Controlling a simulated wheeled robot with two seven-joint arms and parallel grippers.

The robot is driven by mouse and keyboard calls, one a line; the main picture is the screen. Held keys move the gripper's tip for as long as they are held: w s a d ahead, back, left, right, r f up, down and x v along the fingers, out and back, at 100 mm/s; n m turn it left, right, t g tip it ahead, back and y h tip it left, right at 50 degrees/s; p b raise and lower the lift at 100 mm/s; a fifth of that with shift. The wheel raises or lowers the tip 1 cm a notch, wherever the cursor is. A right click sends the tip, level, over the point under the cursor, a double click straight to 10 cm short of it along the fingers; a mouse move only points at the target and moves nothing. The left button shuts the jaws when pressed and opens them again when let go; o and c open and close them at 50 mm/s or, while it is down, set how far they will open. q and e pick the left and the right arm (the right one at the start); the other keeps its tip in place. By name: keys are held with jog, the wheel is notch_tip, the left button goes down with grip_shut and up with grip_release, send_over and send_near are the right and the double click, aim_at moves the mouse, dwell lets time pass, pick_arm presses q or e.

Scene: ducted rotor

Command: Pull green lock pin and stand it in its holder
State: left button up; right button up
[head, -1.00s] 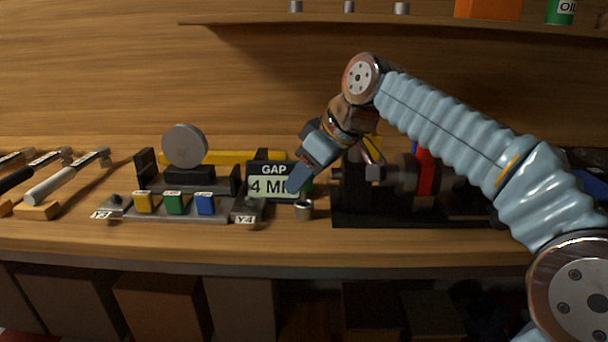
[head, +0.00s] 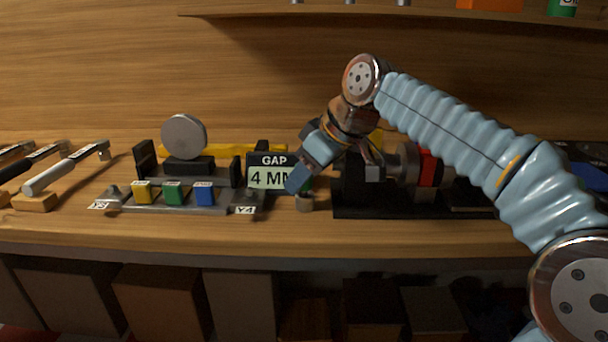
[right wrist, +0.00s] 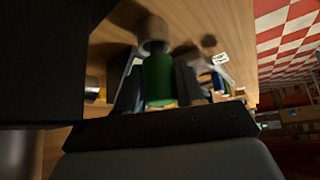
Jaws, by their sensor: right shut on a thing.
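My right gripper (head: 299,184) is shut on the green lock pin. In the right wrist view the pin's green body (right wrist: 158,80) sits between the two dark fingers. In the head view only a sliver of green (head: 309,184) shows beside the fingertip. The small grey cylindrical holder (head: 304,203) stands on the bench directly below the fingertips. In the right wrist view a pale round piece (right wrist: 153,32) is at the pin's far end, seemingly the holder. Whether the pin is seated in it cannot be told. My left gripper is out of view.
The dark rotor rig with a red band (head: 428,174) stands right of the holder, behind my arm. The "GAP 4 MM" sign (head: 268,170) is close on the left. Farther left are a fixture with coloured blocks (head: 173,193) and hammers (head: 55,175).

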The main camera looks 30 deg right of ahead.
jog(key=o, duration=1.1)
jog(key=shift+d+f, duration=0.1)
jog(key=shift+f, duration=0.05)
jog(key=shift+s+d+r, duration=0.15)
jog(key=shift+r, duration=0.15)
jog(key=p+v, duration=0.2)
jog(key=v, duration=1.1)
jog(key=shift+r+p, duration=0.2)
jog(key=shift+p, duration=0.2)
